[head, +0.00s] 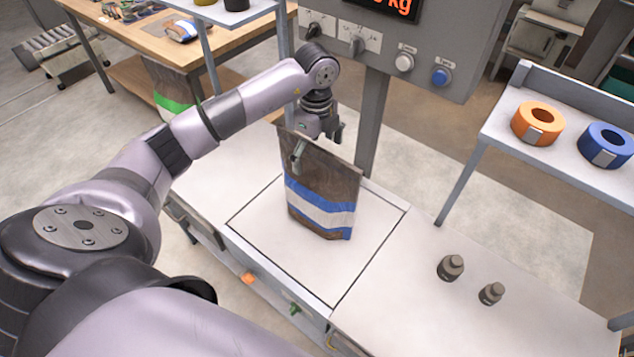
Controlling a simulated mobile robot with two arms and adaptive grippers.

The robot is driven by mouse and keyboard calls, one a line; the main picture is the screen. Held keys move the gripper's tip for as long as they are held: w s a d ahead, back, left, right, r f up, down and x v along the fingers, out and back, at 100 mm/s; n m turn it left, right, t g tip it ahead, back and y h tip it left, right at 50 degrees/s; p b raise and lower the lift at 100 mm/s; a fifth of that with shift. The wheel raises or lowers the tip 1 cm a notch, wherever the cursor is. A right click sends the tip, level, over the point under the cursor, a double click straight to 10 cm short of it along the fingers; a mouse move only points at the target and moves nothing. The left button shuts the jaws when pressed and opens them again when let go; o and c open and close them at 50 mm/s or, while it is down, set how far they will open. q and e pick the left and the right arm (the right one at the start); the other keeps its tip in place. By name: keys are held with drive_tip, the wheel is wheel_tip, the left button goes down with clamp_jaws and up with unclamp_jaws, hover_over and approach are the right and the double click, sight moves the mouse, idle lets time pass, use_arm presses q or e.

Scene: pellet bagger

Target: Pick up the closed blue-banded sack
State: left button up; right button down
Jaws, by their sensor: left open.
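The closed blue-banded sack (318,202) stands upright on the square weighing plate (262,234) in the head view. It is brown with blue and white bands across its lower half, and its top edge is flat. My left gripper (318,147) is open at the sack's top edge. One finger hangs in front of the sack's near face and the other is near or behind the top edge. I cannot tell whether either finger touches it. My right gripper is not in view.
A grey post and scale panel (440,45) stand just behind the sack. Two metal weights (451,267) sit on the bench at right. A shelf (560,165) holds orange (538,122) and blue (606,145) tape rolls. A green-banded sack (172,100) stands behind my left arm.

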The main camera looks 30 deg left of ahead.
sight(317, 168)
use_arm(q)
drive_tip(key=shift+f, duration=0.65)
drive_tip(key=f, duration=0.1)
drive_tip(key=f+p, duration=0.1)
drive_tip(key=f, duration=0.1)
drive_tip(key=f+p, duration=0.1)
drive_tip(key=shift+w+f, duration=0.15)
drive_tip(key=shift+w, duration=0.15)
drive_tip(key=shift+a+f+p, duration=0.1)
drive_tip(key=shift+f+p, duration=0.2)
drive_tip(key=shift+f, duration=0.2)
drive_tip(key=shift+c, duration=0.6)
drive_tip(key=c, duration=1.5)
drive_tip(key=shift+w+r, duration=0.15)
drive_tip(key=shift+c, duration=1.1)
